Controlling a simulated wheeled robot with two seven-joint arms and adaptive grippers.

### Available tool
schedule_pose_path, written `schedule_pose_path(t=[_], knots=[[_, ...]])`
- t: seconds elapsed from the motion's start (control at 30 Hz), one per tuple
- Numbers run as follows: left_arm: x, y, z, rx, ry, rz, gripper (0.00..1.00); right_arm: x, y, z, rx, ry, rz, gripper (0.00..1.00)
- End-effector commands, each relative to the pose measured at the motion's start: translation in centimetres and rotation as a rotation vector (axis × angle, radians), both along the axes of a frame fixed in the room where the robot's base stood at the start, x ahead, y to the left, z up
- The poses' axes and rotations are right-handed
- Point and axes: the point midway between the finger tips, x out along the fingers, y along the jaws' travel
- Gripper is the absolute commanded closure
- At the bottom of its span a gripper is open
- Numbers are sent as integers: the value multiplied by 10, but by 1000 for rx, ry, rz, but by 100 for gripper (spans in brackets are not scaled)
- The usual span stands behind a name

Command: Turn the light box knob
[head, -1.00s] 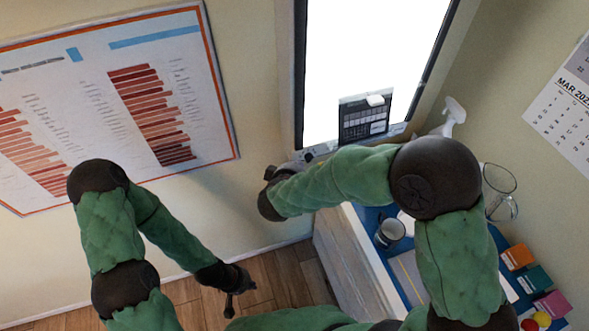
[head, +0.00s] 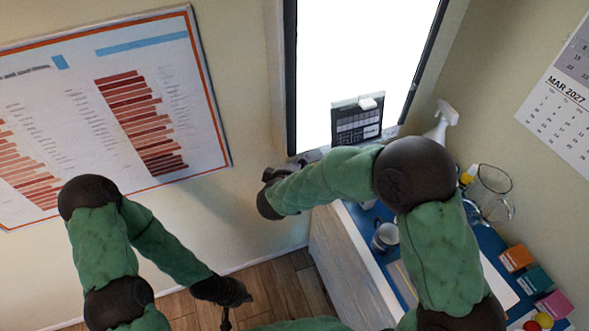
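The light box (head: 365,50) is a bright white panel in a dark frame on the wall, at top centre of the head view. I cannot make out its knob. My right arm bends across below the panel's lower edge, and its dark wrist is left of the panel's lower corner. My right gripper (head: 277,174) shows only as a small dark part there, mostly hidden by the arm, so its fingers cannot be judged. My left gripper (head: 236,309) hangs low at bottom centre, over the floor and away from the light box. Its finger opening is unclear.
A dark card with a grid (head: 357,122) stands against the panel's lower part. A spray bottle (head: 441,122), glass jug (head: 489,194) and mug (head: 385,237) stand at right by the blue-topped cabinet (head: 345,263). A poster (head: 110,110) and calendar (head: 565,105) hang on the walls.

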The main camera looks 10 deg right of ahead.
Motion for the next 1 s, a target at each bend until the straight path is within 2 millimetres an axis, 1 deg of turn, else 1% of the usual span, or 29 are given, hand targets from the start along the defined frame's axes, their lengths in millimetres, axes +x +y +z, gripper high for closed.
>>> schedule_pose_path(t=[0.03, 0.1, 0.27, 0.77, 1.0], knots=[[0, 0, -11, 0, 0, 0, 100, 0, 0, -7, -14, -4, 0, 100], [0, 0, -18, 0, 1, 0, 100, 0, -1, -9, -39, -9, -1, 100], [0, 0, -27, 0, 1, 0, 100, 0, -2, -10, -77, -15, -1, 100], [0, 0, -27, 0, 0, 0, 100, 0, -3, -7, -89, -16, -3, 100], [0, 0, -27, 0, 0, 0, 100, 0, -3, 1, -87, -17, -4, 100]])
